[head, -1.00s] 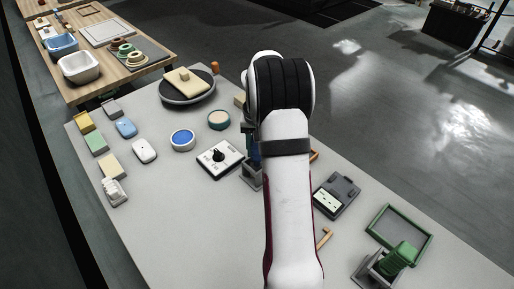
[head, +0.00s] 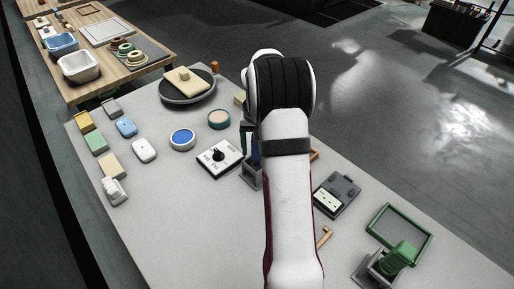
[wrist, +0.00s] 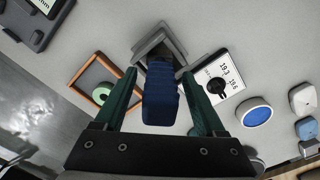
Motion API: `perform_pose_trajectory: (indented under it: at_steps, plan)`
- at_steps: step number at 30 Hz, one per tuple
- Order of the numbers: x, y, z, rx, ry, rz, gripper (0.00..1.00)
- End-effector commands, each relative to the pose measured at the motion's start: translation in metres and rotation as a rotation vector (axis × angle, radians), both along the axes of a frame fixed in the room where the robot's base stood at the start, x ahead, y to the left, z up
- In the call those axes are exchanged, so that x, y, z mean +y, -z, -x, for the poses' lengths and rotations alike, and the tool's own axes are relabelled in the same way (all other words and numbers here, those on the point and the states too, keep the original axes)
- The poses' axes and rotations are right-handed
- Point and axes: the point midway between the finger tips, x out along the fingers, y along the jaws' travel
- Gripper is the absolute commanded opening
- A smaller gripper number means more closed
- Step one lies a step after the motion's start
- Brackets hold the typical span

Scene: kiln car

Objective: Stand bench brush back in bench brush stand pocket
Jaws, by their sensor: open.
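The blue bench brush (wrist: 160,95) stands in the grey bench brush stand pocket (wrist: 150,44), its blue end towards the wrist camera. My gripper (wrist: 159,74) is open, with one dark green finger on each side of the brush and a gap visible on both sides. In the head view, a strip of the blue brush (head: 254,150) and the grey stand (head: 252,176) show at the left edge of my arm, which hides the rest. How deep the brush sits in the pocket is hard to see.
A white dial box (head: 219,157) stands close left of the stand. An orange-framed tray (wrist: 101,92) lies on its other side. A grey meter (head: 337,194), a green tray (head: 399,232) and a green block in a grey holder (head: 398,258) are at the right.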

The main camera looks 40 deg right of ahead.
Motion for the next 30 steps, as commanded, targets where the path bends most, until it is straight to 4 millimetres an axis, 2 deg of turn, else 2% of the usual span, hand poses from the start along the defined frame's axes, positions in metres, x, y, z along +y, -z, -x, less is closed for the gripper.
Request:
perform_pose_trajectory:
  at_steps: [30]
  plan:
    - [0.000, -0.041, 0.000, -0.001, -0.001, 0.001, 0.72]
